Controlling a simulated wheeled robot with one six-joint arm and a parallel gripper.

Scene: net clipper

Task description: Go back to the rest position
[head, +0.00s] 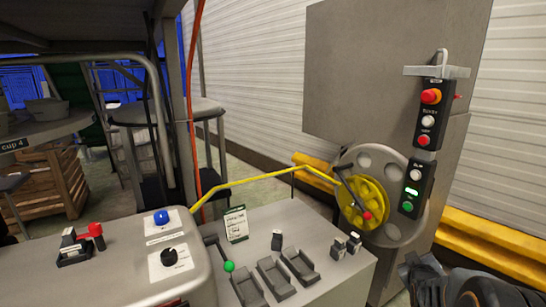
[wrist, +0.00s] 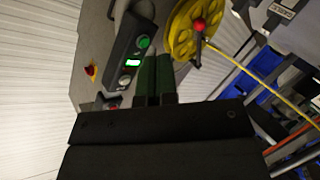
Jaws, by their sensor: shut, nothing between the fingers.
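My gripper shows in the wrist view (wrist: 154,80) as two green fingers pressed together, with nothing between them. In the head view only part of my gripper and arm (head: 425,280) shows at the lower right corner, in front of the grey machine cabinet (head: 370,75). The gripper is apart from the yellow wheel (head: 362,195) with its red-knobbed crank, which also shows in the wrist view (wrist: 183,35). The control box with a lit green button (head: 413,190) is on the cabinet's right side; it also shows in the wrist view (wrist: 128,62), left of the fingers.
A grey console (head: 300,240) with levers and a blue button (head: 161,217) stands at the front. A yellow bar (head: 265,176) runs across behind it. A second box with red buttons (head: 430,115) hangs above. A wooden crate (head: 60,185) stands at the left.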

